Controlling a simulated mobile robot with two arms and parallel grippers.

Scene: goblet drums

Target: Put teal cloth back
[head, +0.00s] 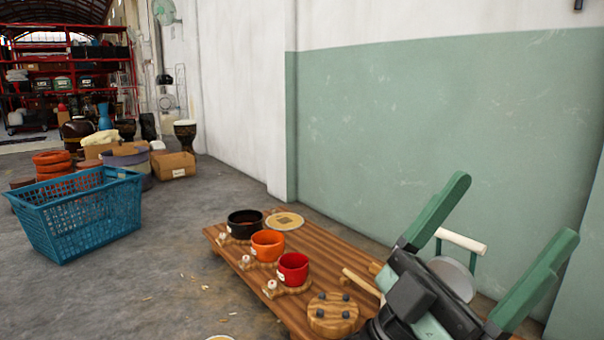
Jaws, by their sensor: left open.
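I cannot make out a teal cloth anywhere in the head view. My left gripper (510,213) is at the lower right, its two green fingers spread wide with nothing between them. It is over the right end of a low wooden table (340,262) and hides part of that end. My right gripper is not in view.
On the table stand a black bowl (244,226), an orange cup (268,246), a red cup (293,270), a yellowish disc (285,221) and a round wooden piece (332,316). A blue basket (85,217) stands left on open floor. A green wall is behind.

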